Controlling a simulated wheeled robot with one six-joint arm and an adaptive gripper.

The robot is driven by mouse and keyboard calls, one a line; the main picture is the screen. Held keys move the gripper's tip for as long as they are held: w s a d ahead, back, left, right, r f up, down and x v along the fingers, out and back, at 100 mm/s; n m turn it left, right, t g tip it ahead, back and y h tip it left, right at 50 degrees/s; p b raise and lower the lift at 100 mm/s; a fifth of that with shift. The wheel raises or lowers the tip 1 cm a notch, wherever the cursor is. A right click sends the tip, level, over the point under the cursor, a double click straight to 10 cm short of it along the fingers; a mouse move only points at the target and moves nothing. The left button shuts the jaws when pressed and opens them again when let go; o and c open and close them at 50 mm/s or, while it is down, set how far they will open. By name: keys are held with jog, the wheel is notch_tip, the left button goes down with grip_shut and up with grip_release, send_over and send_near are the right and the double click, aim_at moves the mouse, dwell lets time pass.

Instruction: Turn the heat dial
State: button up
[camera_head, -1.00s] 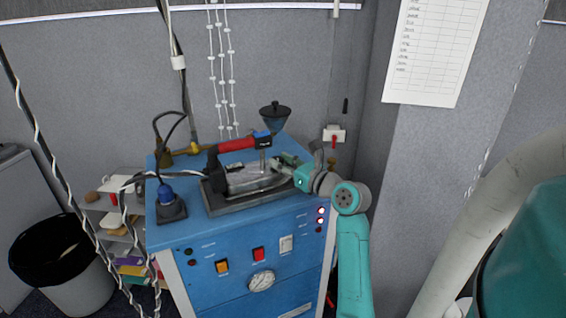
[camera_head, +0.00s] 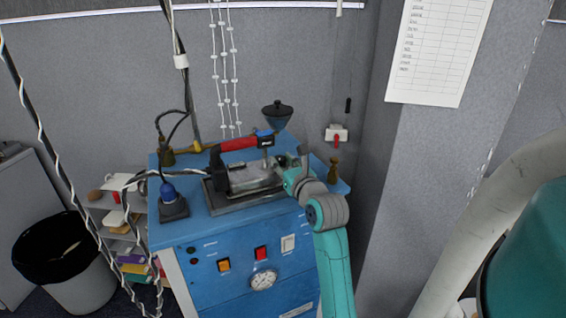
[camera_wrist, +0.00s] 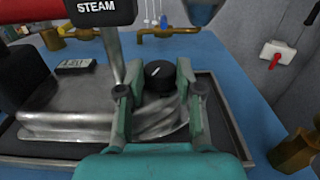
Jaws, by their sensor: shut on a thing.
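The heat dial (camera_wrist: 159,76) is a black round knob with a white pointer line, set on the silver body of a steam iron (camera_wrist: 70,115). In the wrist view my gripper (camera_wrist: 157,82) has its two teal fingers on either side of the dial, shut on it. The pointer leans up and to the right. In the head view the iron (camera_head: 250,178) lies on its tray, and my gripper (camera_head: 286,172) reaches its right end. The dial is hidden there behind my gripper.
The iron's red handle (camera_head: 238,143) and a black block marked STEAM (camera_wrist: 100,9) rise close to my gripper. The dark tray (camera_head: 222,208) sits on a blue cabinet (camera_head: 240,235). Brass fittings (camera_wrist: 298,148) stand at right. A cable and blue plug (camera_head: 168,190) are at left.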

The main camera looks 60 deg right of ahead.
jog(key=shift+f, duration=0.1)
jog(key=o, duration=1.2)
jog(key=shift+c, duration=0.2)
jog(key=shift+v, duration=4.05)
